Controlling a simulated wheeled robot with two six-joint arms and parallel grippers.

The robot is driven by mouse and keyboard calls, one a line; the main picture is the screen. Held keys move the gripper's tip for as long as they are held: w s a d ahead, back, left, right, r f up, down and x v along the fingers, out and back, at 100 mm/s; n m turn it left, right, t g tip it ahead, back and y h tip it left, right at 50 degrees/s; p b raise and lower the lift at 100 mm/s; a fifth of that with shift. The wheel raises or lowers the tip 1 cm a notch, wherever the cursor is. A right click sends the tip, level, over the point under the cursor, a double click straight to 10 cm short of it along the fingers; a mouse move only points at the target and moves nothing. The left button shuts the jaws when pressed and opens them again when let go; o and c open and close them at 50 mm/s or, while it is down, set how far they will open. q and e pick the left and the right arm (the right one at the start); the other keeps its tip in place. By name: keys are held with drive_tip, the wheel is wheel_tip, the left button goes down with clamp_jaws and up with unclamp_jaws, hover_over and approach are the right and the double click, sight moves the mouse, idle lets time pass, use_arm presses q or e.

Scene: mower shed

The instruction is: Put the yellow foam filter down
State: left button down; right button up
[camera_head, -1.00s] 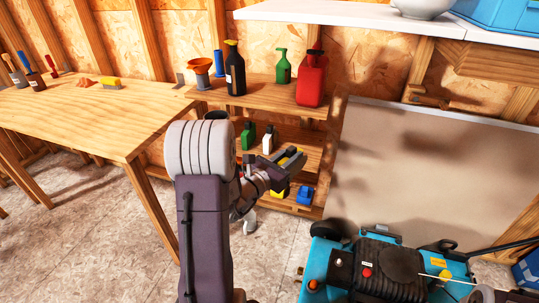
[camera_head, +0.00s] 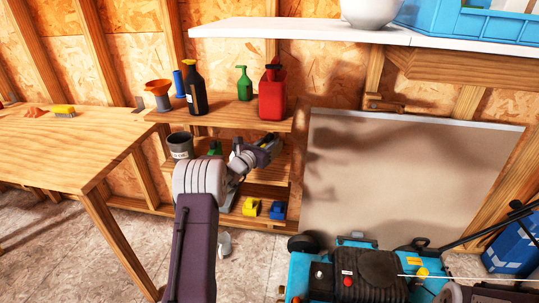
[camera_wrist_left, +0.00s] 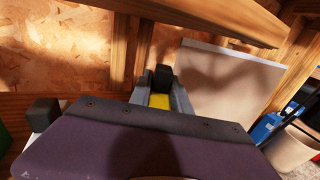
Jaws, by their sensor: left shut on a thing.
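My left gripper (camera_head: 268,142) is shut on the yellow foam filter (camera_wrist_left: 159,101), which shows as a yellow patch between the fingers in the left wrist view. In the head view, the gripper and the filter appear in front of the wooden shelf unit (camera_head: 235,112), just below its top board. Whether they touch the unit I cannot tell. My arm hides part of the middle and lower boards. My right gripper is not in view.
Bottles, a red can (camera_head: 272,96) and an orange funnel (camera_head: 158,88) stand on the top board. A grey pot (camera_head: 180,145) is lower down. Yellow (camera_head: 251,206) and blue (camera_head: 277,210) items sit on the bottom board. A workbench (camera_head: 70,145) is left, a mower (camera_head: 365,272) lower right.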

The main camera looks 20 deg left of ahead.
use_arm(q)
wheel_tip(320, 180, down, 5)
drive_tip(key=b, duration=0.2)
drive_tip(key=shift+w+f+b, duration=0.15)
drive_tip(key=shift+b, duration=0.15)
drive_tip(key=shift+r, duration=0.2)
drive_tip(key=shift+f, duration=0.2)
drive_tip(key=c, duration=1.2)
unclamp_jaws()
drive_tip(key=shift+r, duration=0.1)
drive_tip(key=shift+r+p, duration=0.2)
drive_tip(key=shift+p, duration=0.15)
drive_tip(key=s+a+p, duration=0.1)
drive_tip(key=s, duration=1.1)
drive_tip(key=shift+a+p, duration=0.35)
drive_tip(key=shift+p, duration=0.05)
